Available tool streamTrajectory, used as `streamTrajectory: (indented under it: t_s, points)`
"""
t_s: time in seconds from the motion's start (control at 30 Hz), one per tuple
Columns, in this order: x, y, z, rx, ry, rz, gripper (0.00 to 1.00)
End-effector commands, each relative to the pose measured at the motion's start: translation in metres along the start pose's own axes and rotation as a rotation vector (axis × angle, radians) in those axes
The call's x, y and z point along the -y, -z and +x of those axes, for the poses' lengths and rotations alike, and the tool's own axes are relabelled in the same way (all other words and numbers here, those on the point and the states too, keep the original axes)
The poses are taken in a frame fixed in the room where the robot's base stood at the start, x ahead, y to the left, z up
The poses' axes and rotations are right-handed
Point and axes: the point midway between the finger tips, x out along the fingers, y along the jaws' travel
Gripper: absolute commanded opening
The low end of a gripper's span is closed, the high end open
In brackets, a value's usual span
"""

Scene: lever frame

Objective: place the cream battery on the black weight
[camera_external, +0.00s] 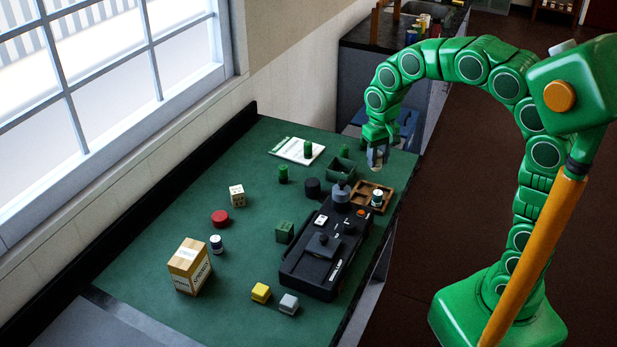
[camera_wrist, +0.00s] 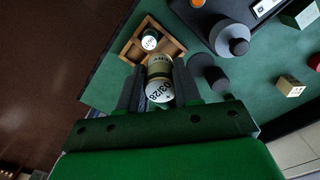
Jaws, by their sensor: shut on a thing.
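My gripper (camera_external: 377,158) is above the far right part of the green table, pointing down. It is shut on the cream battery (camera_wrist: 159,80), which has dark print and sits between the two fingers in the wrist view. In the external view only a small pale part of the battery shows at the fingertips. The black weight (camera_external: 312,187), a short dark cylinder, stands on the table left of my gripper. It also shows in the wrist view (camera_wrist: 212,79), right of the held battery and apart from it. Nothing is seen on its top.
A wooden tray (camera_external: 387,188) holding a small can stands below my gripper in the external view. Near the weight are a green bin (camera_external: 332,179), a grey knobbed piece (camera_external: 340,195) and a black lever box (camera_external: 310,266). A green cylinder (camera_external: 283,174) stands left.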

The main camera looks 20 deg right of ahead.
Motion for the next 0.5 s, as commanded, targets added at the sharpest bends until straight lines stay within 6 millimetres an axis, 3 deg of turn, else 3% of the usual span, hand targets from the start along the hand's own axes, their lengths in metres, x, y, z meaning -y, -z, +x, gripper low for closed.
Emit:
streamTrajectory:
  t_s: [0.2,0.5]
  points:
    - [0.045,0.017,-0.014,0.002,0.001,-0.01,0.0]
    - [0.071,0.026,-0.02,0.004,0.001,-0.014,0.0]
